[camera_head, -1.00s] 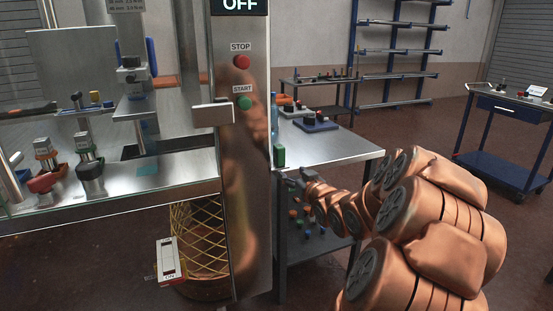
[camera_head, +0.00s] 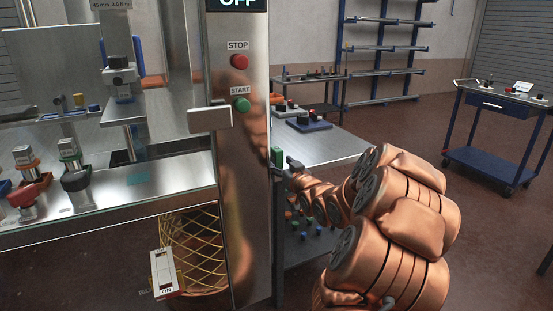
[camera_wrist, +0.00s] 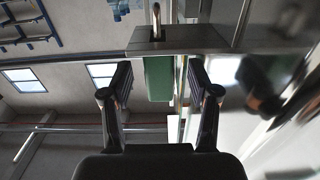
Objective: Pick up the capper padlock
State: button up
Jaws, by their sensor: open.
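The capper padlock is a green block (camera_head: 277,157) on the right side of the tall steel column (camera_head: 240,200). In the wrist view its green body (camera_wrist: 158,80) hangs below a metal plate (camera_wrist: 180,38), and a steel shackle loop (camera_wrist: 156,20) shows above the plate. My gripper (camera_head: 292,165) is just right of the padlock in the head view, small and partly hidden by my arm. In the wrist view my gripper (camera_wrist: 158,82) is open, with one finger on each side of the green body. I see no contact; the exact depth is unclear.
The column carries a red stop button (camera_head: 239,62), a green start button (camera_head: 241,105) and a sign reading OFF. A steel table (camera_head: 340,149) stands behind my arm. A blue cart (camera_head: 490,160) is far right.

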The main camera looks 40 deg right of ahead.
aim_at(280, 163)
jog(key=shift+x, duration=1.6)
grip_shut()
